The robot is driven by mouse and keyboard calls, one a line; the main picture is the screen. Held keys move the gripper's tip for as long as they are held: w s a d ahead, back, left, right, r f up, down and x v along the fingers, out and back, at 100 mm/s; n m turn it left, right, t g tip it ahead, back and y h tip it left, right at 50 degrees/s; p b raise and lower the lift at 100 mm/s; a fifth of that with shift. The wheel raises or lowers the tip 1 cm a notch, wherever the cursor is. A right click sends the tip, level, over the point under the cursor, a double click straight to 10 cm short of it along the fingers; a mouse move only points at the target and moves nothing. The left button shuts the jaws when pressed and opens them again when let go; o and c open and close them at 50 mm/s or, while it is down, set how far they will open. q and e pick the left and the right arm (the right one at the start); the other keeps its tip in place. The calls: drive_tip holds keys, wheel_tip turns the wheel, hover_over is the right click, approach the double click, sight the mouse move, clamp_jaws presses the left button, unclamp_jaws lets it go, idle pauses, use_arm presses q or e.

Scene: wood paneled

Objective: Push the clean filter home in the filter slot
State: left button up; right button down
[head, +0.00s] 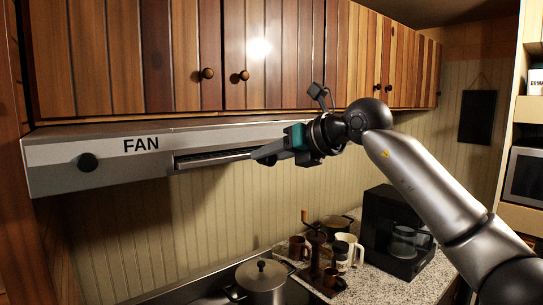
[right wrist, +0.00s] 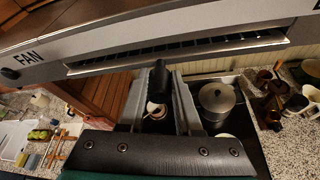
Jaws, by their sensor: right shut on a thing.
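The filter (head: 215,160) shows as a thin metal strip with dark slats along the filter slot in the front of the FAN hood (head: 105,155). It also shows in the right wrist view (right wrist: 185,58), where its pale edge runs along the slot below dark slats. How deep it sits I cannot tell. My right gripper (head: 262,155) is at the right part of the slot. In the right wrist view its grey fingers are shut on a short black handle (right wrist: 158,75) at the filter's front. My left gripper is not in view.
Wooden cupboards (head: 290,50) hang right above the hood. Below are a lidded pot (head: 262,280), several mugs, a grinder and a black coffee maker (head: 395,235) on the counter. The space in front of the hood's left part is free.

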drive_tip(key=shift+w+a, duration=0.35)
drive_tip(key=shift+w, duration=0.1)
drive_tip(key=c, duration=0.6)
unclamp_jaws()
drive_tip(key=shift+o, duration=0.4)
drive_tip(key=shift+f, duration=0.1)
drive_tip(key=b+v, duration=0.5)
drive_tip(key=v, duration=1)
drive_tip(key=shift+r+b, duration=0.25)
drive_tip(key=shift+b, duration=0.05)
